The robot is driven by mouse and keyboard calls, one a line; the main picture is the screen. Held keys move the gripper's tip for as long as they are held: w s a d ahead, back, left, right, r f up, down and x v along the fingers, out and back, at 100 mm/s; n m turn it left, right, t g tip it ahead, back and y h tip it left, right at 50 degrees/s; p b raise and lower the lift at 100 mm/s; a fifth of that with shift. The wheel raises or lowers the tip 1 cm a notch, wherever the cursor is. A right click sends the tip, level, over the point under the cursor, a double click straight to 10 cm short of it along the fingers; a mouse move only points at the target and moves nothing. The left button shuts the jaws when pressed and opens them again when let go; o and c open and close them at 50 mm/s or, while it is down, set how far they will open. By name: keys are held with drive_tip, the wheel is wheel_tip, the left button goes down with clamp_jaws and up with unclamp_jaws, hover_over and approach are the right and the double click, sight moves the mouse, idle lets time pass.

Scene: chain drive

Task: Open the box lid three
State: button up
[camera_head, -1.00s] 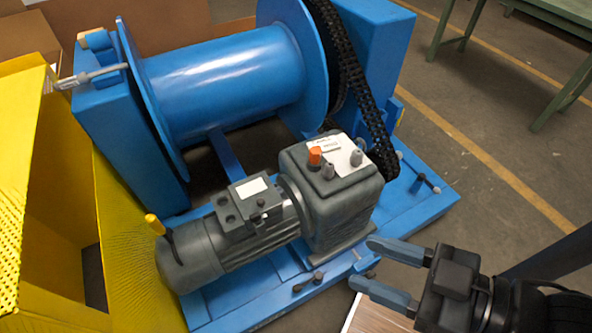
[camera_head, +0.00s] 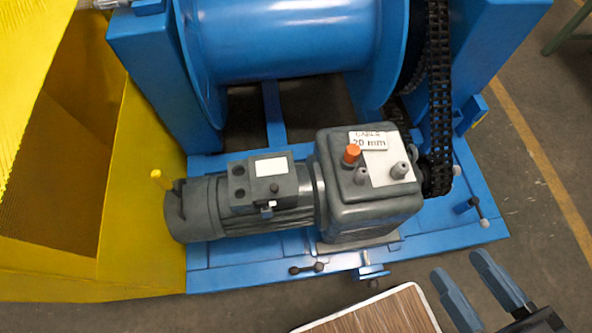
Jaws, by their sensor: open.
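A grey motor (camera_head: 205,210) with a small terminal box (camera_head: 262,183) on top joins a dark gearbox (camera_head: 365,205). The terminal box has a cover with a pale label, and it looks closed. The gearbox top bears an orange knob, grey plugs and a white label reading "20 mm". No part is visibly marked as lid three, so I cannot tell which lid it is. My gripper (camera_head: 458,264) is open and empty at the lower right, apart from the machine, with its blue-grey fingers pointing up and left.
A blue cable drum (camera_head: 290,50) stands behind the motor, with a black chain (camera_head: 438,100) at its right. The blue base frame (camera_head: 460,235) has bolts along its edge. A yellow panelled structure (camera_head: 130,235) closes off the left. A wood-topped board (camera_head: 375,315) lies at the bottom. Floor at right is open.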

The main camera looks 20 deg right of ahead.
drive_tip(key=w+f+g+b, duration=0.1)
drive_tip(key=w+f+g, duration=0.15)
drive_tip(key=f, duration=0.45)
drive_tip(key=w+f+g+b, duration=0.1)
drive_tip(key=w+f, duration=0.3)
drive_tip(key=f, duration=0.4)
drive_tip(key=n+g+b, duration=0.1)
drive_tip(key=g+b, duration=0.3)
drive_tip(key=g, duration=0.7)
hover_over(274, 186)
wheel_tip(274, 186, down, 11)
drive_tip(key=shift+r, duration=0.2)
drive_tip(key=shift+f+b, duration=0.3)
drive_tip(key=shift+f, duration=3.5)
drive_tip(key=shift+c, duration=0.5)
clamp_jaws()
